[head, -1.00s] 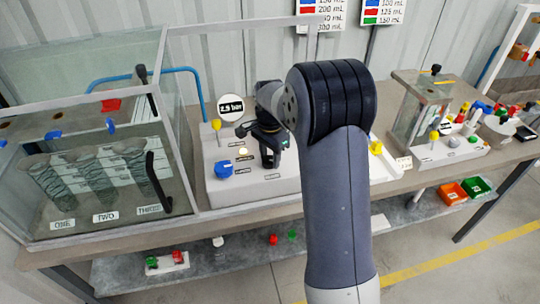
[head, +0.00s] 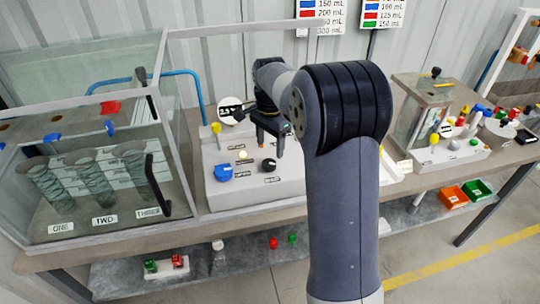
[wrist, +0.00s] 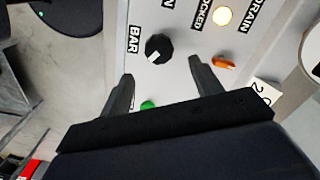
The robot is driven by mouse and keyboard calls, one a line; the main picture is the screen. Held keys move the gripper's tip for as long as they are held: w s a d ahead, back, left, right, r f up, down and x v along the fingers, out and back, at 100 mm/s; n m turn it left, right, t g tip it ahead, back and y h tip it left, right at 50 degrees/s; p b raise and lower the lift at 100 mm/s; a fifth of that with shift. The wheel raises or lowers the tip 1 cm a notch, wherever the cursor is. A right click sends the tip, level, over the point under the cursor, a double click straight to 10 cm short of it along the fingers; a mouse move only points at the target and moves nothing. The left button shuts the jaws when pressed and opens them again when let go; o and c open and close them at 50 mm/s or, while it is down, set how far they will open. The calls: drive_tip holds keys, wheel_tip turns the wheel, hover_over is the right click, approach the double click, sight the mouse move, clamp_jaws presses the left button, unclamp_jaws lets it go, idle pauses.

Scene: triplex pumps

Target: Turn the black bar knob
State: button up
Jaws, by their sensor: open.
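The black bar knob (head: 269,164) sits on the front of the white control panel (head: 285,187). In the wrist view the knob (wrist: 158,48) is round and black with a white pointer mark, next to the label BAR. My gripper (head: 268,138) is above and behind the knob in the head view, apart from it. In the wrist view its two fingers (wrist: 161,72) are spread with nothing between them, and the knob shows just beyond their tips. The gauge disc (head: 231,110) is partly covered by my gripper.
A blue knob (head: 223,171) and a lit yellow lamp (head: 243,154) are on the same panel, left of the black knob. A glass tank (head: 100,150) stands to the left.

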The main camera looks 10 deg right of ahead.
sight(270, 162)
drive_tip(key=shift+r, duration=2.3)
wheel_tip(270, 162, down, 10)
drive_tip(key=shift+f+p, duration=0.2)
drive_tip(key=shift+p, duration=0.15)
drive_tip(key=shift+f, duration=0.3)
drive_tip(key=shift+r, duration=0.1)
